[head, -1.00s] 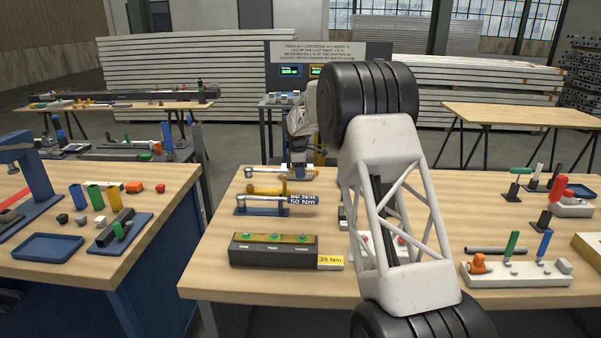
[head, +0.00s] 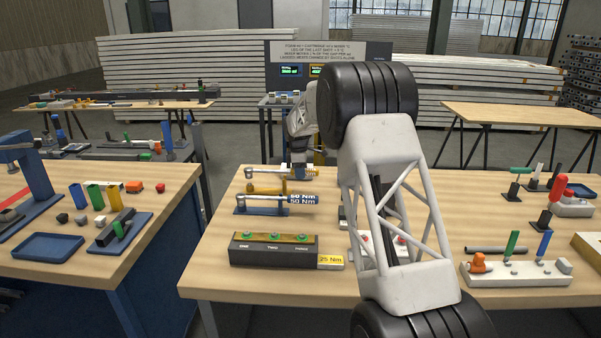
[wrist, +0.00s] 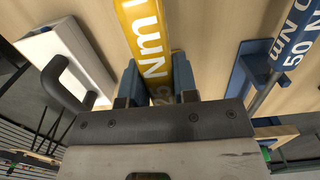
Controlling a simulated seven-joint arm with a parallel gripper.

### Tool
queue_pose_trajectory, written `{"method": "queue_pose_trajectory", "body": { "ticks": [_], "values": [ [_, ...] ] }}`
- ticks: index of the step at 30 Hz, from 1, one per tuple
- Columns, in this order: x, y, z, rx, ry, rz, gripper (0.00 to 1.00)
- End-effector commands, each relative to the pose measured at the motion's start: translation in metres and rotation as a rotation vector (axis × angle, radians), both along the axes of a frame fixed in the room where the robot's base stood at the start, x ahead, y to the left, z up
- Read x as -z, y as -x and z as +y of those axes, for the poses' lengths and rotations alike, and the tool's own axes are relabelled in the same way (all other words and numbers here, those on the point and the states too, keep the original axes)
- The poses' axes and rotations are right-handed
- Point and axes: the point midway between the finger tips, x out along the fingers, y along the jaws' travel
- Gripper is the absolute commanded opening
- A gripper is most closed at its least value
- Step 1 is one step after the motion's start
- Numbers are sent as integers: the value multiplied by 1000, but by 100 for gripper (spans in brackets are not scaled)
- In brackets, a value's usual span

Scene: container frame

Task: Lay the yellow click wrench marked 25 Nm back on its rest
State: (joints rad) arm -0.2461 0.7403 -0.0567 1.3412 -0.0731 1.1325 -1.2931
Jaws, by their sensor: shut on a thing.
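The yellow click wrench (wrist: 142,28) is between the two blue fingers of my gripper (wrist: 153,82) in the wrist view. "Nm" shows on its handle; the number is cut off. In the head view its silver shaft (head: 264,174) points left, roughly level, over a yellow rest (head: 266,190). The wrench looks a little above the rest; I cannot tell whether they touch. My gripper (head: 299,176) is small in the head view, at the handle end, and hides part of the handle. A yellow 25 Nm plate (head: 331,261) lies at the bench front.
A blue-handled 50 Nm wrench (head: 302,199) lies on its blue rest (head: 262,211) just in front, and its handle also shows at the right of the wrist view (wrist: 291,50). A dark box (head: 273,250) with green buttons stands nearer. My arm hides the bench middle.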

Motion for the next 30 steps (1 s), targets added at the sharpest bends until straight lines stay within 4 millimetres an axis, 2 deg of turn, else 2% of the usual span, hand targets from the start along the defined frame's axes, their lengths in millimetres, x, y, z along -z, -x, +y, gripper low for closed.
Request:
{"method": "queue_pose_trajectory", "body": {
  "ticks": [30],
  "values": [
    [7, 0, 0, 0, 0, -1, 0]
  ]
}}
